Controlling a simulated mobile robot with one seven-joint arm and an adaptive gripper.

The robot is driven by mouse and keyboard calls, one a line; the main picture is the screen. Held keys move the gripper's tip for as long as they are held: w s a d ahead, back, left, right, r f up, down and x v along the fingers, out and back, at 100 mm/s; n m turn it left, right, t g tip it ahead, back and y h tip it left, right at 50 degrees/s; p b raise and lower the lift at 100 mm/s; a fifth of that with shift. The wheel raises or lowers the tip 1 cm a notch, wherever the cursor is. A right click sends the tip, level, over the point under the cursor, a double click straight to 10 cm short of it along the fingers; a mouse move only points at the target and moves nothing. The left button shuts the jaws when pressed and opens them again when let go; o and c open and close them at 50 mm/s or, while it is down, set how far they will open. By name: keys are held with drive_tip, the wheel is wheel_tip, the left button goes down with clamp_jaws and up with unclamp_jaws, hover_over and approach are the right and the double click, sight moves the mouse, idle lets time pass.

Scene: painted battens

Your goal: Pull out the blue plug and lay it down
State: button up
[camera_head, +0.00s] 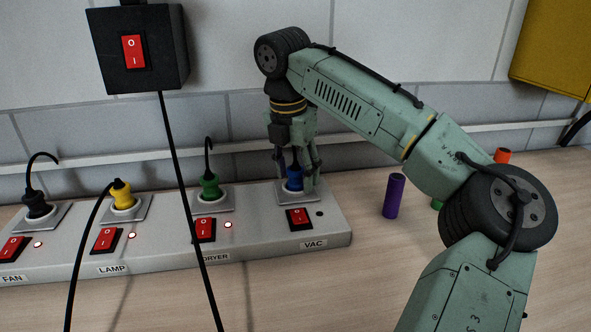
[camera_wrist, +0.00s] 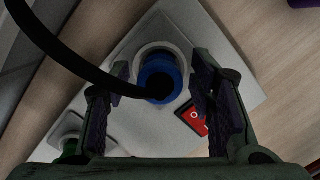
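The blue plug (camera_head: 291,183) sits upright in the socket at the right end of the grey power strip (camera_head: 270,244), above the VAC label (camera_head: 313,244). My gripper (camera_head: 298,164) points down over this plug. In the wrist view the blue plug (camera_wrist: 160,77) stands between the two spread fingers, with a visible gap on each side. My gripper is open and holds nothing. A black cord (camera_wrist: 75,58) runs from the plug's top toward the upper left. The VAC switch (camera_head: 299,219) is red, and the small lamp (camera_head: 320,213) beside it is dark.
Green (camera_head: 209,187), yellow (camera_head: 122,195) and black (camera_head: 37,204) plugs sit in the other sockets, their lamps lit red. A black switch box (camera_head: 137,50) hangs with its cord in front of the strip. A purple cylinder (camera_head: 394,196) stands on the table to the right.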

sight(297, 168)
clamp_jaws()
idle(0.8)
drive_tip(key=shift+r, duration=0.15)
drive_tip(key=shift+r+p, duration=1.45)
drive_tip(key=shift+p, duration=0.85)
